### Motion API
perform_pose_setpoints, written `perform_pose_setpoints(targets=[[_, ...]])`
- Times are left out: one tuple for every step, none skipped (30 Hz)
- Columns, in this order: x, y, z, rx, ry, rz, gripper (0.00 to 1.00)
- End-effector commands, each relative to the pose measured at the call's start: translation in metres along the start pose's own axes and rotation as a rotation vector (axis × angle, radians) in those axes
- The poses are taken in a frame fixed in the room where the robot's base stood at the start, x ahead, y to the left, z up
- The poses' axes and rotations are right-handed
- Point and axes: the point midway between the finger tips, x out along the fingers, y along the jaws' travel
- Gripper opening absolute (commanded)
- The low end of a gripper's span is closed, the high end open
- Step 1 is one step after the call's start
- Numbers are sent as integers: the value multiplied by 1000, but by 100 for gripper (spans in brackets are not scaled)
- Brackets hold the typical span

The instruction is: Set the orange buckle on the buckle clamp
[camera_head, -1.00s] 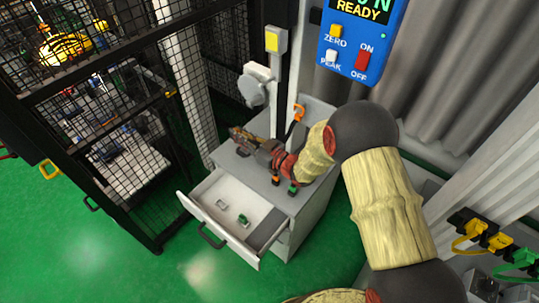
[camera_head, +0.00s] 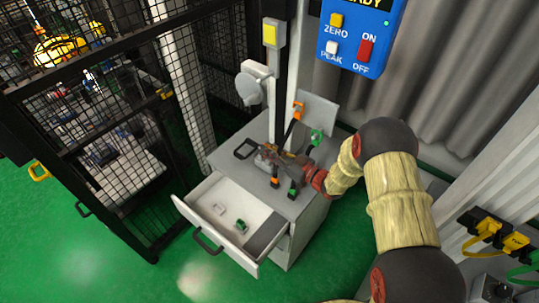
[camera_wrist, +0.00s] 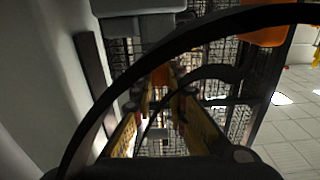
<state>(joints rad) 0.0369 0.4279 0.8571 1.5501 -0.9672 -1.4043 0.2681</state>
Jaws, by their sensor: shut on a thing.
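My gripper (camera_head: 264,156) reaches left, low over the grey cabinet top. In the wrist view its two yellow-padded fingers (camera_wrist: 155,130) are closed in on a small orange piece, which I take to be the orange buckle (camera_wrist: 160,78). In the head view the held piece is too small and covered to make out. Orange and green fittings stand at the cabinet's front edge (camera_head: 275,183) and by the post (camera_head: 298,108). I cannot tell for certain which fitting is the buckle clamp. A black loop (camera_head: 246,148) shows just beyond the fingertips; I cannot tell whether they touch it.
The cabinet's drawer (camera_head: 187,212) is open, with a pale piece and a green piece (camera_head: 240,226) inside. A blue readout box (camera_head: 358,38) hangs above. Green floor lies clear in front.

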Motion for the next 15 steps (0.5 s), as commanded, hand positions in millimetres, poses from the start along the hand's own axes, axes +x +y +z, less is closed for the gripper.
perform_pose_setpoints(targets=[[0, -1, 16, 4, -14, 2, 0], [0, -1, 17, 5, -15, 2, 0], [-1, -1, 18, 5, -16, 3, 0], [-1, -1, 19, 6, -18, 3, 0], [-1, -2, 19, 7, -20, 3, 0], [-1, -2, 20, 8, -21, 3, 0], [-2, -2, 20, 9, -22, 3, 0], [-2, -3, 21, 10, -23, 3, 0], [-2, -3, 22, 12, -24, 3, 16], [-2, -4, 23, 13, -25, 3, 18], [-2, -4, 23, 13, -25, 2, 20], [-2, -4, 23, 13, -25, 2, 22], [-2, -4, 22, 12, -24, 2, 24], [-2, -4, 22, 12, -23, 2, 26], [-2, -3, 21, 11, -22, 2, 28]])
